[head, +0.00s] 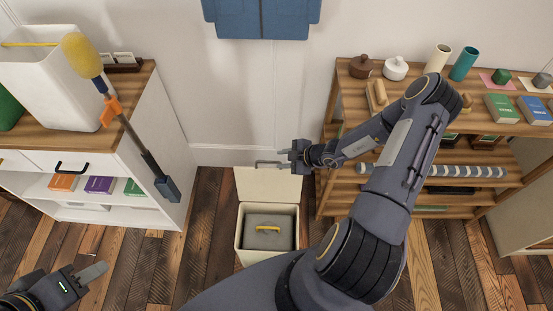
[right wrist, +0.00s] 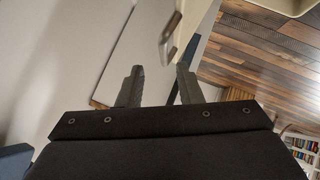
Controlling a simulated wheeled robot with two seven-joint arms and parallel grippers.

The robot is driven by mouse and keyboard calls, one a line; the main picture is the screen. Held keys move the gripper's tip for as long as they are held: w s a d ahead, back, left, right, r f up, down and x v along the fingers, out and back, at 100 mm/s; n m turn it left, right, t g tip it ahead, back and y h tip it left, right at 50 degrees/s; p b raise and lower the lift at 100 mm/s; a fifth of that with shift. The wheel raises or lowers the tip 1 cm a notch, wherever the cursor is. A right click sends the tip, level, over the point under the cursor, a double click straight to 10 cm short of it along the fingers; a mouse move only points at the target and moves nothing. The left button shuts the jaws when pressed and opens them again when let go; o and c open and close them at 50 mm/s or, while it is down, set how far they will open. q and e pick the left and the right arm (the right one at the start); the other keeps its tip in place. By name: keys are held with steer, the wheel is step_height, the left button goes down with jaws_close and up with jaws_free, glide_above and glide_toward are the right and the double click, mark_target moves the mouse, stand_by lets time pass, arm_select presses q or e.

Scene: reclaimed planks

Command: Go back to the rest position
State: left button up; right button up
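My right gripper (head: 290,157) reaches in front of the wall, above the raised lid (head: 268,186) of a cream box (head: 240,236). In the right wrist view this gripper (right wrist: 160,80) has its fingers apart with nothing between them. A metal handle (right wrist: 171,40) on a pale panel lies just beyond the fingertips; it also shows beside the gripper in the head view (head: 267,163). My left gripper (head: 98,273) is low at the far left over the plank floor. Its fingers overlap in view, so their opening is unclear.
The box holds a grey container (head: 265,238) with a yellow handle. A wooden shelf (head: 345,100) with jars, books and a striped roll stands right, close behind my right arm. A white cabinet (head: 165,125) stands left, with a yellow-headed duster (head: 130,125) before it.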

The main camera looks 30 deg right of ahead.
steer(key=shift+s+d+r, duration=0.1)
steer(key=shift+s+r, duration=0.05)
steer(key=shift+s, duration=0.05)
stand_by(0.4)
steer(key=a+r+n+y, duration=0.1)
steer(key=a+r+n, duration=0.2)
steer(key=r+n, duration=0.6)
steer(key=a+r+n+y, duration=0.1)
steer(key=a+r+n, duration=0.1)
steer(key=r+n, duration=0.7)
steer(key=s+a+r+n+g+p, duration=0.1)
steer(key=s+a+r+n, duration=0.25)
steer(key=r+n, duration=0.35)
steer(key=s+a+r+n+g+p, duration=0.15)
steer(key=s+r+n, duration=0.3)
steer(key=n, duration=0.45)
steer(key=s+r+n+h, duration=0.2)
steer(key=s+n, duration=0.5)
steer(key=n, duration=0.4)
steer(key=s+r+n+h, duration=0.2)
steer(key=s+r+n, duration=0.1)
steer(key=s+n, duration=0.5)
steer(key=n, duration=0.3)
steer(key=shift+r+n, duration=0.25)
steer(key=shift+n, duration=0.05)
